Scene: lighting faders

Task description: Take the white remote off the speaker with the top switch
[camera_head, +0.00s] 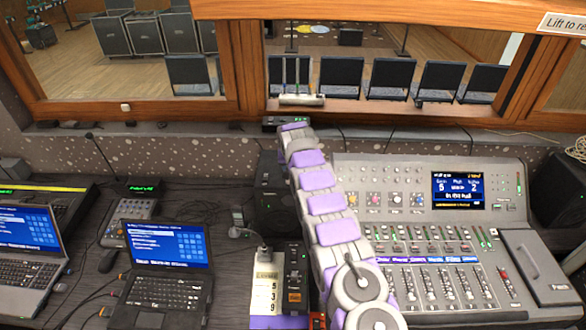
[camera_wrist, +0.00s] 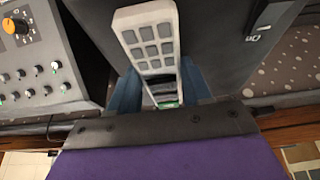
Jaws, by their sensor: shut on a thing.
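The white remote (camera_wrist: 148,40), with a grid of grey buttons, is between the two blue fingers of my gripper (camera_wrist: 160,88) in the wrist view. My gripper is shut on it near its lower end in that picture. I cannot tell whether the remote still touches the speaker. In the head view a dark speaker (camera_head: 270,205) stands left of my arm, partly covered by it. The remote cannot be made out there.
A mixing console (camera_head: 430,225) stands right of my arm, and its knobs also show in the wrist view (camera_wrist: 35,70). Another dark speaker (camera_head: 563,190) is at the far right. Two laptops (camera_head: 165,255) (camera_head: 30,245) are on the left. A wooden window frame (camera_head: 400,108) runs behind the desk.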

